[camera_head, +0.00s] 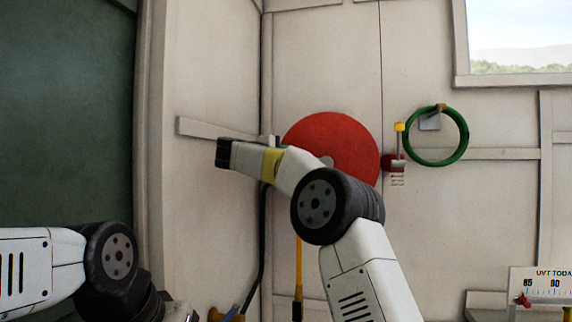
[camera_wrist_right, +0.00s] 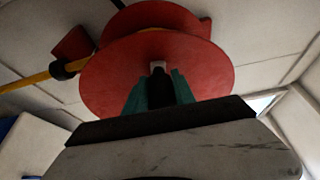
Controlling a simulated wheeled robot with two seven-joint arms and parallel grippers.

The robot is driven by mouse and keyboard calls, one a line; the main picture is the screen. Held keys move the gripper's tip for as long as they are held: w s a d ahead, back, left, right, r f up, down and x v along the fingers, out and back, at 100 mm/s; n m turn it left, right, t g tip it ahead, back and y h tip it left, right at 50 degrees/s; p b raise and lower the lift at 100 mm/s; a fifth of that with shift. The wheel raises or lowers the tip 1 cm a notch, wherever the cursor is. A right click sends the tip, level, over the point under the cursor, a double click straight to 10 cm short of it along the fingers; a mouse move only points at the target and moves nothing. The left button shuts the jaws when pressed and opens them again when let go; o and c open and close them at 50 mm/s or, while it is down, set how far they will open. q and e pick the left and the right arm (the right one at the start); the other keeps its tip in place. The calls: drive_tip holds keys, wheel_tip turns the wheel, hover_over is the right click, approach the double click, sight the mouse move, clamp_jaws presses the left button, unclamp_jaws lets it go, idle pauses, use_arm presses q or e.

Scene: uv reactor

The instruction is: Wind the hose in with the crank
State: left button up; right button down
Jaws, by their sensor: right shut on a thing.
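The hose reel's red disc (camera_head: 345,140) is on the pale wall in the head view, partly behind my right arm. In the right wrist view, the red reel (camera_wrist_right: 110,85) fills the upper middle. My right gripper (camera_wrist_right: 157,90) has its teal fingers shut on a dark piece, the crank handle (camera_wrist_right: 158,88), in front of the disc. In the head view, my own arm hides this grip. A yellow hose (camera_head: 298,262) hangs below the reel, and yellow hose with a black collar (camera_wrist_right: 62,70) shows in the right wrist view. My left gripper is out of view.
A green coiled ring (camera_head: 408,150) hangs on a wall bracket right of the reel. A small yellow-topped red fixture (camera_head: 396,160) is beside it. A black cable (camera_head: 262,240) runs down the wall corner. A gauge board (camera_head: 540,285) stands at lower right.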

drive_tip(key=shift+d+r+m, duration=0.15)
drive_tip(key=shift+r+m, duration=0.25)
drive_tip(key=shift+r, duration=0.2)
drive_tip(key=c, duration=1.1)
unclamp_jaws()
drive_tip(key=shift+o, duration=0.2)
drive_tip(key=shift+f, duration=0.1)
drive_tip(key=shift+s, duration=0.1)
drive_tip(key=v, duration=0.7)
drive_tip(key=shift+s+a, duration=0.25)
drive_tip(key=shift+a, duration=0.05)
